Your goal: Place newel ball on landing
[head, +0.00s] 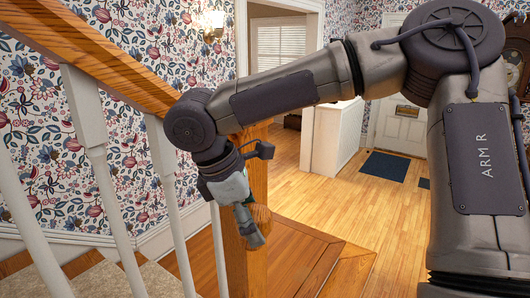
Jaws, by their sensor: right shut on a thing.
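My right gripper (250,226) hangs pointing down in the middle of the head view, in front of the wooden newel post (238,268). It is shut on the newel ball (262,214), a small brown wooden piece that shows only partly beside the fingers. The rest of the ball is hidden by the gripper. I cannot tell the exact gap between ball and landing. My left gripper is not in view.
A sloping wooden handrail (105,62) with white balusters (108,190) runs along the left. Carpeted steps (95,280) lie at the lower left. Beyond the landing is open wooden floor (330,195) with a dark mat (385,166) before a white door.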

